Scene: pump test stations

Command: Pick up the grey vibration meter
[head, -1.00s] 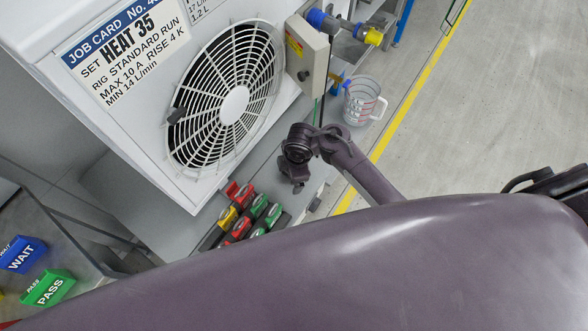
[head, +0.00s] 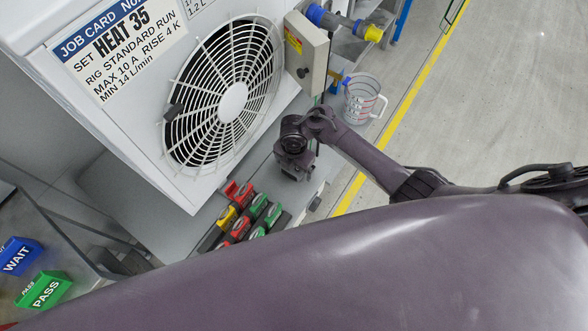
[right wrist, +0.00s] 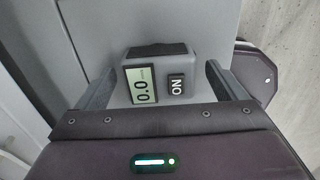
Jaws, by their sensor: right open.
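The grey vibration meter (right wrist: 163,75) shows in the right wrist view, with a lit display reading 0.0 and a dark ON button. It lies on a grey surface. My right gripper (right wrist: 160,84) is open, with one finger on either side of the meter. Whether either finger touches it I cannot tell. In the head view my right gripper (head: 296,168) is over the grey bench in front of the fan unit, and it hides the meter there. My left gripper is not in view.
The white fan unit (head: 120,130) stands close behind the right gripper. A clear measuring jug (head: 361,98) stands to its right. Several red, green and yellow-marked tools (head: 243,213) lie to its lower left.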

